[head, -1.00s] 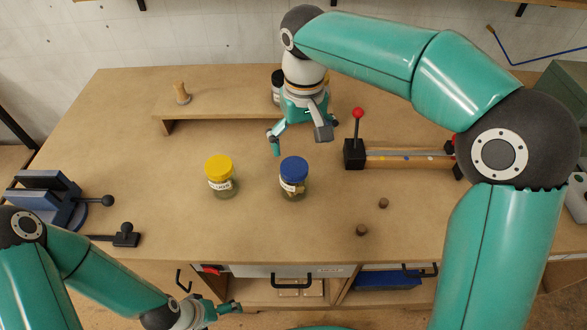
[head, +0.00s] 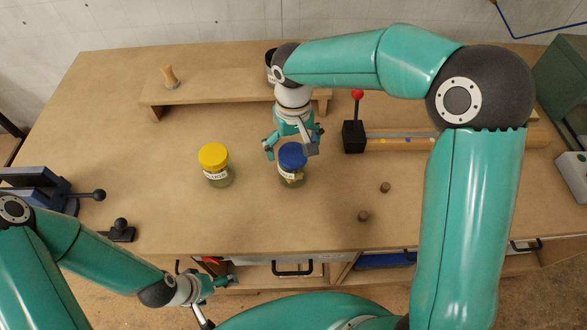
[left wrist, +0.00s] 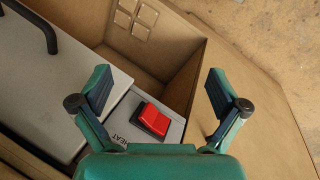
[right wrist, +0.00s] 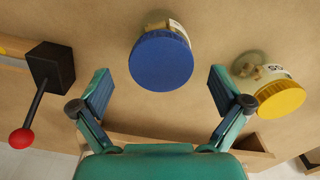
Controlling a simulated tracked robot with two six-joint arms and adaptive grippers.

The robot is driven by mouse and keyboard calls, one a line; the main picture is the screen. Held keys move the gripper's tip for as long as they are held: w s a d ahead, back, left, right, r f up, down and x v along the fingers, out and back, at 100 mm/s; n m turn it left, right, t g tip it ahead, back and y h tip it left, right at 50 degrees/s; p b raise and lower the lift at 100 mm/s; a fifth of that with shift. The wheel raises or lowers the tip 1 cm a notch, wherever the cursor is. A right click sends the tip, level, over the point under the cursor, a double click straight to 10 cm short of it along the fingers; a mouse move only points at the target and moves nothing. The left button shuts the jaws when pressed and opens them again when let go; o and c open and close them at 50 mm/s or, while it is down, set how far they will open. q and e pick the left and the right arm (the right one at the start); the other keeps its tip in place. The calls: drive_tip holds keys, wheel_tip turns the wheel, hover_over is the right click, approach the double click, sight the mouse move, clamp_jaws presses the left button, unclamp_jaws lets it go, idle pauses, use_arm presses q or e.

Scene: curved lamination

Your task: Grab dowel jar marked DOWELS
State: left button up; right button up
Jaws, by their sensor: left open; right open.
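A glass jar with a blue lid (head: 292,156) stands upright on the bench, its white label too small to read. A similar jar with a yellow lid (head: 213,156) stands to its left, its label not clearly legible. My right gripper (head: 290,149) is open and empty at the blue-lidded jar, coming from its far side. In the right wrist view the blue lid (right wrist: 161,60) lies just beyond and between the spread fingertips; I see no contact. The yellow lid (right wrist: 280,98) is outside the right-hand finger. My left gripper (head: 219,300) is open and empty at the bench's front edge.
A raised wooden shelf (head: 210,98) with a wooden peg (head: 169,76) stands behind. A black block with a red-knobbed lever (head: 354,136) is right of the jars. Two small brown pieces (head: 385,187) lie in front. A red switch (left wrist: 152,119) is below my left gripper.

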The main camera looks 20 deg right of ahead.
drive_tip(key=shift+f+p, duration=0.5)
drive_tip(key=shift+f, duration=2.3)
drive_tip(key=c, duration=1.2)
drive_tip(key=shift+c, duration=0.6)
drive_tip(key=shift+r, duration=0.15)
